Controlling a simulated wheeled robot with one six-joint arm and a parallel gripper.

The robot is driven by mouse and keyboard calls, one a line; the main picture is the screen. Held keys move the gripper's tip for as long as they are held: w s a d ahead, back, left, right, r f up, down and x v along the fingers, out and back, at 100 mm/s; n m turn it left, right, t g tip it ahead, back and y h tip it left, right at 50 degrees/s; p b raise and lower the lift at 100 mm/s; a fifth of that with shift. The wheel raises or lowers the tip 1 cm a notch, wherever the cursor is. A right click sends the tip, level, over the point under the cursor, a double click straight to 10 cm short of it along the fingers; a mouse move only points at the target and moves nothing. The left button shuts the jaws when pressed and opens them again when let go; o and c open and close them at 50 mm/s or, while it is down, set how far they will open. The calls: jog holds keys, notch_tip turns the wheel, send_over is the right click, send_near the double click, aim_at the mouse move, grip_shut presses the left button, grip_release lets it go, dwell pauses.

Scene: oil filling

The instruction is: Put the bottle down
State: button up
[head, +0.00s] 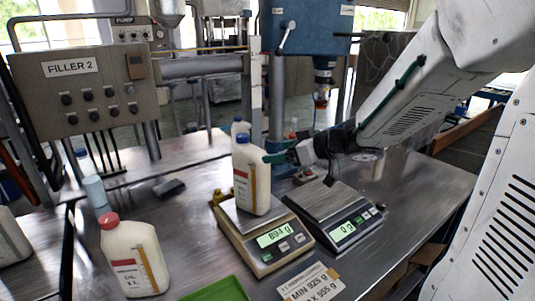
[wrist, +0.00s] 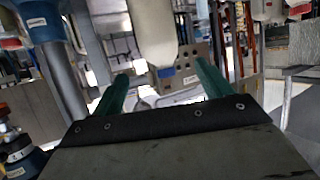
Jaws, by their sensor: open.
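A white oil bottle (head: 251,181) with a blue cap and a yellow strip stands upright on the left scale (head: 268,243), whose display seems to read 894 g. My gripper (head: 274,157) reaches in from the right, its green fingers close to the bottle's upper right side. In the wrist view the gripper (wrist: 162,70) is open, with its green fingers spread apart. A white bottle (wrist: 152,30) with a blue cap shows upside down beyond and between the fingertips, with gaps on both sides. I cannot tell whether any finger touches it.
A second scale (head: 338,216) reading 0 stands empty at the right. A red-capped oil bottle (head: 134,257) stands front left. A paper sign (head: 310,284) and a green tray (head: 216,290) lie in front. A filler panel (head: 85,90) stands left.

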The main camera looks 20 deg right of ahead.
jog(key=s+d+r+m+h, duration=0.4)
jog(key=s+d+m+h, duration=0.35)
jog(key=h, duration=0.35)
jog(key=s+a+f+g+y, duration=0.1)
jog(key=s+a+g, duration=0.4)
jog(key=s, duration=0.5)
jog(key=s+a+f+g+y, duration=0.2)
jog(key=s+a+g, duration=0.3)
jog(key=s, duration=0.6)
jog(key=shift+s+f+n, duration=0.25)
jog(key=shift+f+n, duration=0.1)
jog(key=shift+f, duration=0.4)
